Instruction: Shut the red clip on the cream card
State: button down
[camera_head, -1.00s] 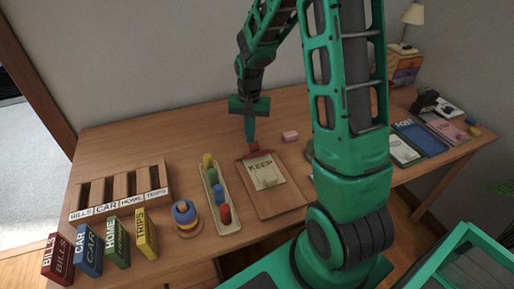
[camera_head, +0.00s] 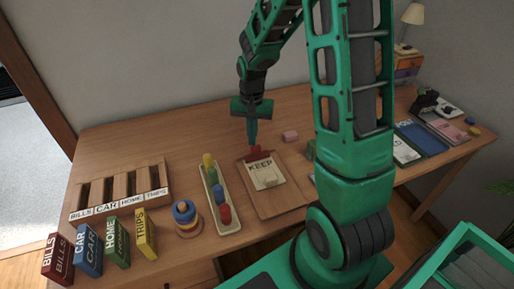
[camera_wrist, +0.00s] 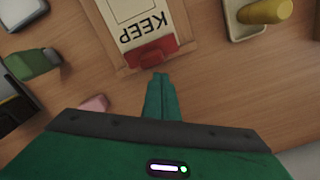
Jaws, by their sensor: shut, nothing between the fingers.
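The cream card (camera_head: 266,177), marked KEEP, lies on a brown clipboard (camera_head: 285,203) in mid-table. The red clip (camera_head: 261,155) sits at the board's far end, across the card's top edge. The wrist view shows the clip (camera_wrist: 151,54) overlapping the card (camera_wrist: 126,10) just above the word KEEP; I cannot tell whether it is fully shut. My gripper (camera_head: 251,146) points down at the clip's far side. In the wrist view its closed fingertips (camera_wrist: 159,76) are just by the clip's outer edge, with nothing between them; contact is unclear.
A tray of coloured pegs (camera_head: 229,219) stands close left of the board. A pink block (camera_head: 290,136) lies behind it to the right. A ring stacker (camera_head: 186,217) and a labelled rack (camera_head: 119,192) are further left. The table behind the rack is clear.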

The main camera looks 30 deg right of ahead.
jog(key=shift+r, duration=0.1)
notch_tip(320, 180, up, 7)
dwell(1.2)
jog(key=shift+w, duration=0.1)
jog(key=shift+d, duration=0.1)
jog(key=s+d+r+n, duration=0.1)
jog(key=s+r, duration=0.3)
jog(key=s, duration=1)
jog(key=s+d+r, duration=0.3)
jog(key=s, duration=1)
jog(key=shift+s+r+n, duration=0.35)
jog(key=shift+s+n, duration=0.05)
jog(key=shift+w, duration=0.15)
